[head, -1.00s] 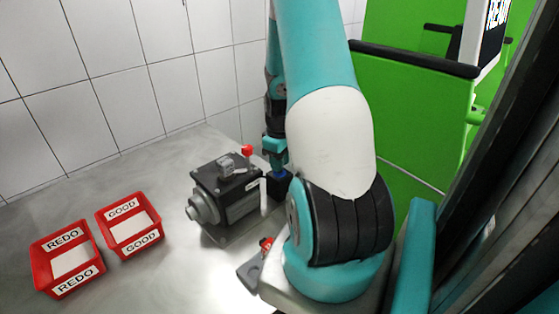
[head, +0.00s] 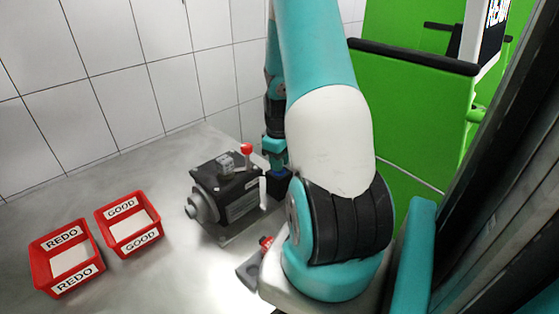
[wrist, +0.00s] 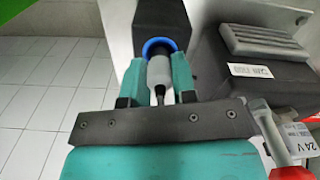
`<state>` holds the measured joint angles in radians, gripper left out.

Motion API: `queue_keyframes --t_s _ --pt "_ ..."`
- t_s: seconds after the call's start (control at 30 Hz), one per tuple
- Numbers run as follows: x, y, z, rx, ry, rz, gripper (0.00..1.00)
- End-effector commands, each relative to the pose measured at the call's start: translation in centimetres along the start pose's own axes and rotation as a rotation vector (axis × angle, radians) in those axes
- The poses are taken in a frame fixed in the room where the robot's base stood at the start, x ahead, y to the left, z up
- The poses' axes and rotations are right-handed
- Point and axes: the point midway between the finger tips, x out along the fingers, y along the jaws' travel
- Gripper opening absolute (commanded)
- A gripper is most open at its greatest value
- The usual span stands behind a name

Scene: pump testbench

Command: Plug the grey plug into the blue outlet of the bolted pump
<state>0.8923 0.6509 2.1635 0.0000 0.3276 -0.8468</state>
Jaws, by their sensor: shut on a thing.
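The pump (head: 228,197) is a dark block with a grey round end, fixed on a plate on the table. Its blue outlet (head: 278,182) is on its right side, partly hidden by my arm. In the wrist view, the outlet shows as a blue ring (wrist: 151,47) with a dark centre. My gripper (wrist: 157,78) is shut on the grey plug (wrist: 160,70), one teal finger on each side. The plug's far end overlaps the blue ring; I cannot tell how deep it sits. In the head view, my gripper (head: 275,158) is just above the outlet.
A red-knobbed lever (head: 247,149) rises from the pump close to my gripper. The "24 V" label (wrist: 304,146) is beside the lever in the wrist view. Red REDO (head: 70,283) and GOOD (head: 128,243) bins stand at left. Tiled walls stand behind.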

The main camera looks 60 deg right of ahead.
Motion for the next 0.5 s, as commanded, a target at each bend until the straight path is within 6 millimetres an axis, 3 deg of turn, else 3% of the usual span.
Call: queue_keyframes --t_s 0.5 --pt "1.02 0.01 -0.01 0.0 0.0 0.0 0.08"
